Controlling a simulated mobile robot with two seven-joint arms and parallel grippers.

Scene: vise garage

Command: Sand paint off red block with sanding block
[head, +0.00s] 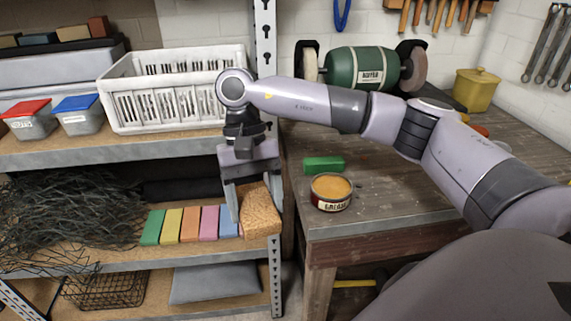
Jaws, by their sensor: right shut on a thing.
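My right gripper (254,194) points down in front of the shelf unit, near the left edge of the workbench. It is shut on a speckled tan-orange block that looks like the sanding block (262,218). The held block is at the height of the middle shelf, beside the right end of a row of coloured blocks. No clearly red block shows in that row; a reddish-brown block (98,27) lies at the top left, and I cannot tell if it is the red block. My left gripper is out of view.
The row holds several blocks, from green (152,227) to blue (228,222). A tangled wire heap (70,215) lies left of it. A white basket (180,90) stands above. The workbench (390,190) holds a green block (323,166), a grease tin (331,192) and a buffer (355,68).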

